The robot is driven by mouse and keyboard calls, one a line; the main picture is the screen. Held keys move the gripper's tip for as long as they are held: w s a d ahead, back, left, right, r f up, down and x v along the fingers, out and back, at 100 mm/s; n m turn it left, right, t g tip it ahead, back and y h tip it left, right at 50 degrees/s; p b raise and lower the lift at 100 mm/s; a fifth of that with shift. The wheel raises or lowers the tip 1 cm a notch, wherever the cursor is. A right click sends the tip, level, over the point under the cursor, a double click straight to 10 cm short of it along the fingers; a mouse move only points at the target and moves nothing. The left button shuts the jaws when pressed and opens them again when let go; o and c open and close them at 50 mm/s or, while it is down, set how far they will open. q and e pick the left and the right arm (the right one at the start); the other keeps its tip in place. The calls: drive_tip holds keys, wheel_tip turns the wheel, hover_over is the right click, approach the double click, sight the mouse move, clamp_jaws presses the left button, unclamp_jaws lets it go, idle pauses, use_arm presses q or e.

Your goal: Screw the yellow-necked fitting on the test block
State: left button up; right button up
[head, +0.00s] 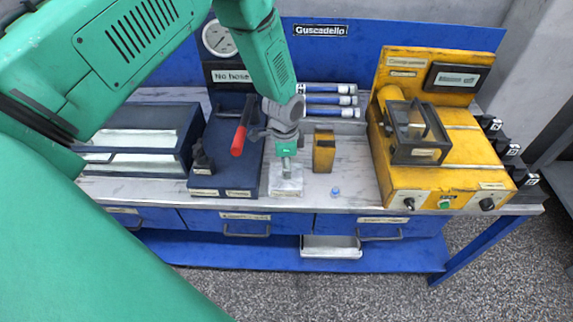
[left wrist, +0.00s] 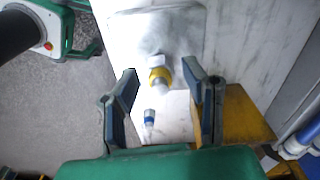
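The pale grey test block (head: 286,187) stands at the front of the bench; its top shows in the left wrist view (left wrist: 190,22). The yellow-necked fitting (left wrist: 160,76) is at the block, with a pale hex part behind its yellow ring and a pale tip. Whether it is threaded in cannot be told. My left gripper (head: 286,160) is above the block, pointing down. In the left wrist view its fingers (left wrist: 160,68) are open on either side of the fitting, with visible gaps. The fitting is not clear in the head view. My right gripper is not in view.
A small blue-ringed fitting (head: 335,191) lies on the bench right of the block. A yellow block (head: 324,152) stands close behind. A red-handled device (head: 240,140) is at left, a yellow machine (head: 440,150) at right. An open tray (head: 331,247) is below.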

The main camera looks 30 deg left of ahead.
use_arm(q)
clamp_jaws()
drive_tip(key=m, duration=0.3)
drive_tip(key=shift+f+m, duration=0.1)
drive_tip(key=shift+m, duration=1.3)
drive_tip(key=m, duration=0.3)
drive_tip(key=shift+b, duration=0.35)
drive_tip(key=m, duration=0.2)
drive_tip(key=shift+m, duration=0.4)
